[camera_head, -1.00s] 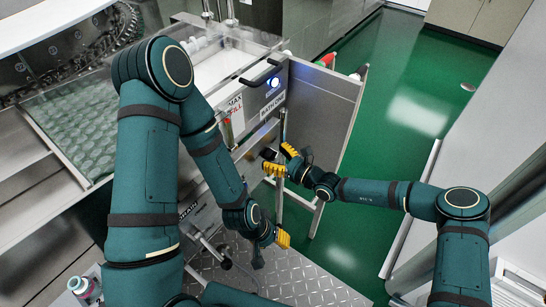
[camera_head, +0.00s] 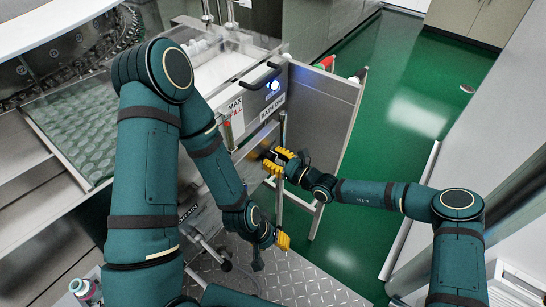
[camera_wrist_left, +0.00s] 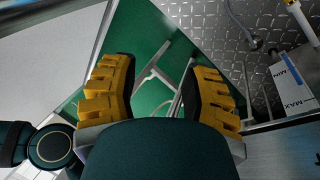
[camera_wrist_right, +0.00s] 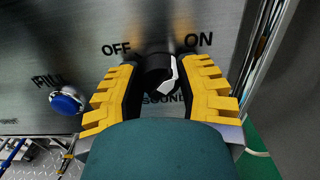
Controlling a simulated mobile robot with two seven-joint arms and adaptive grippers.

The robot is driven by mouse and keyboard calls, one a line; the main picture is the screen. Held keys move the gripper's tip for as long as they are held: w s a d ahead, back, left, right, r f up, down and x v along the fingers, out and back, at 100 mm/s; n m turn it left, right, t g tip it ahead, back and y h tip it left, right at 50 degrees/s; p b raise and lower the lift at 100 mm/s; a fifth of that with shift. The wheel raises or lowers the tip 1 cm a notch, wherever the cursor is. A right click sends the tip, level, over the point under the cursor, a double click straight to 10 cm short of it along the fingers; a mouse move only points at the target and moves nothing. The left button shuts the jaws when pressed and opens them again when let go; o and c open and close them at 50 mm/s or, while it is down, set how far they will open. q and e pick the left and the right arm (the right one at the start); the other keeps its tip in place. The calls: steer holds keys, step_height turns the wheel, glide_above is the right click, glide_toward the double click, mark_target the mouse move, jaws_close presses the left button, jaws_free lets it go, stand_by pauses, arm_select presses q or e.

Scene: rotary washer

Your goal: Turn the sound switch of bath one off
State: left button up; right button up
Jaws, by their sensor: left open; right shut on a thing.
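In the right wrist view, the sound switch (camera_wrist_right: 157,75) is a black round knob with a white mark on its right side, the ON side. OFF is printed at its upper left, ON at its upper right and SOUND below. My right gripper (camera_wrist_right: 160,82) is shut on this knob, with one yellow finger at each side. In the head view my right gripper (camera_head: 277,163) is at the front of the bath one panel (camera_head: 268,105) and hides the knob. My left gripper (camera_head: 270,248) is open and empty, lower and nearer; it also shows in the left wrist view (camera_wrist_left: 160,90).
A blue button (camera_wrist_right: 66,101) by the FILL label is left of the knob. A lit blue button (camera_head: 273,84) and a black handle (camera_head: 262,74) are higher on the bath. A metal side panel (camera_head: 322,110) stands at right. Green floor (camera_head: 415,105) is clear beyond.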

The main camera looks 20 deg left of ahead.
steer(key=shift+r+n+p, duration=0.15)
steer(key=shift+n+p, duration=0.15)
steer(key=shift+p, duration=0.05)
steer(key=n+p, duration=0.8)
steer(key=shift+s+a+n, duration=0.1)
steer(key=shift+s+n, duration=0.05)
steer(key=shift+n, duration=0.15)
steer(key=n+p, duration=0.3)
steer(key=n, duration=0.1)
arm_select(q)
step_height(320, 180, up, 14)
steer(key=w+p, duration=0.1)
steer(key=shift+w+a+t, duration=0.25)
steer(key=shift+w+t, duration=0.05)
steer(key=shift+w, duration=0.05)
arm_select(e)
steer(key=shift+f+n, duration=0.15)
steer(key=shift+n, duration=0.9)
steer(key=shift+f+n, duration=0.1)
steer(key=shift+n, duration=0.95)
arm_select(q)
steer(key=shift+r+p, duration=0.1)
steer(key=shift+p, duration=0.2)
arm_select(e)
steer(key=o, duration=1.2)
arm_select(q)
steer(key=shift+a, duration=0.1)
arm_select(e)
steer(key=shift+f, duration=0.1)
